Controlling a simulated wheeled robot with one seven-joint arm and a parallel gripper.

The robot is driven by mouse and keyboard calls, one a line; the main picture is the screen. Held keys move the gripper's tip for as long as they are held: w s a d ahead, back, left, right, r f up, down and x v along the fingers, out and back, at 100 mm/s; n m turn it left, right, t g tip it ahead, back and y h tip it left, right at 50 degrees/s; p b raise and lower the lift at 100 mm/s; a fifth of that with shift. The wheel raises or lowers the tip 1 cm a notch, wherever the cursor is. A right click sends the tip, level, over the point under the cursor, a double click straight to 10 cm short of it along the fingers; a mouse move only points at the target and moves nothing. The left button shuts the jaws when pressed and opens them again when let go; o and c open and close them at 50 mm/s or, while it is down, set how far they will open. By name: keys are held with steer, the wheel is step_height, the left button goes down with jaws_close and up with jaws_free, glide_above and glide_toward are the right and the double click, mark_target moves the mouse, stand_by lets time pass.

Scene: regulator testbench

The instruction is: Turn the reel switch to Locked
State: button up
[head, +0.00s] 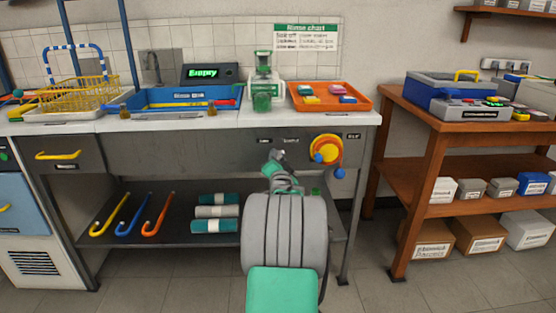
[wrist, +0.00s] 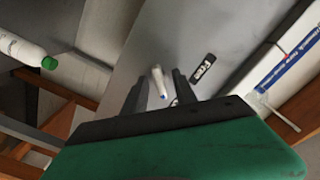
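The reel switch (wrist: 157,78) shows in the wrist view as a small pale lever on the grey front panel. A black label that seems to read "Free" (wrist: 203,68) is to its right. My gripper (wrist: 160,84) is open, with one dark finger on each side of the lever and a visible gap to each. I cannot tell how deep the lever sits between them. In the head view my gripper (head: 276,156) is at the bench's front panel, left of the yellow and orange reel (head: 326,149), and hides the switch. No "Locked" label is readable.
The white worktop (head: 230,122) above holds a blue tray (head: 150,106), a green and white device (head: 264,92) and an orange tray (head: 367,103). Below, a shelf (head: 165,240) holds hooked canes and rolls. A wooden table (head: 440,124) stands right.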

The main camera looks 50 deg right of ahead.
steer(key=p+v, duration=0.2)
steer(key=v, duration=0.5)
steer(key=shift+s+a, duration=0.25)
steer(key=shift+s, duration=0.05)
